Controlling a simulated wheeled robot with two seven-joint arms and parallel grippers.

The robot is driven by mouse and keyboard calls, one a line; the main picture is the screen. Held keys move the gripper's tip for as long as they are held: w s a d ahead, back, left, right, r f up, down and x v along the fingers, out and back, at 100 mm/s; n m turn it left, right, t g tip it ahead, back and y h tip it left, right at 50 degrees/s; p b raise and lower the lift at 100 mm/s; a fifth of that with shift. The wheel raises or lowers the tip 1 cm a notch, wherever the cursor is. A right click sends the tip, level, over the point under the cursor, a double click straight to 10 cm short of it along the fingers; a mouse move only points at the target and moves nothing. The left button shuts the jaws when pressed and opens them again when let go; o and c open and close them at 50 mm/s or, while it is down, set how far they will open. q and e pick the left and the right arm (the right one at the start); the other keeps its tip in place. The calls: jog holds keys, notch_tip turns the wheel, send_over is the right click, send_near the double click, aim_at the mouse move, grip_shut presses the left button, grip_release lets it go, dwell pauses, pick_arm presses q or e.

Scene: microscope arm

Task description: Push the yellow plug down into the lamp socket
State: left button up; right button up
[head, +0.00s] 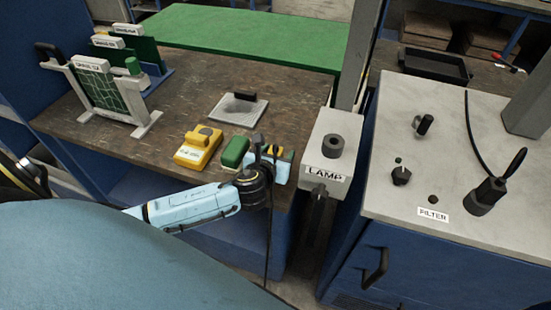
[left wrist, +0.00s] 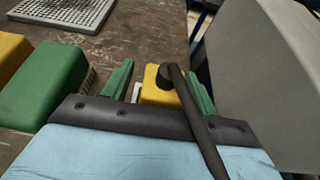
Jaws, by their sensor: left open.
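The lamp socket is a dark round fitting (head: 333,145) on top of a grey box labelled LAMP (head: 322,171). The yellow plug (left wrist: 156,92) lies between the two green fingers of my open left gripper (left wrist: 160,88), with a black cable running back from it over the gripper. In the head view my left gripper (head: 279,157) is over the bench's right edge, just left of the lamp box; the plug is mostly hidden there. I cannot tell whether either finger touches the plug. My right gripper is not in view.
A yellow block (head: 198,147) and a green block (head: 235,152) stand left of the gripper. A perforated metal plate (head: 239,110) lies behind them. A rack (head: 97,92) stands at the far left. The FILTER cabinet (head: 455,160) is at right, beyond a gap.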

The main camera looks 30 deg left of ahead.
pick_arm(q)
jog(key=shift+w+f, duration=0.1)
jog(key=shift+w, duration=0.05)
jog(key=c, duration=1.1)
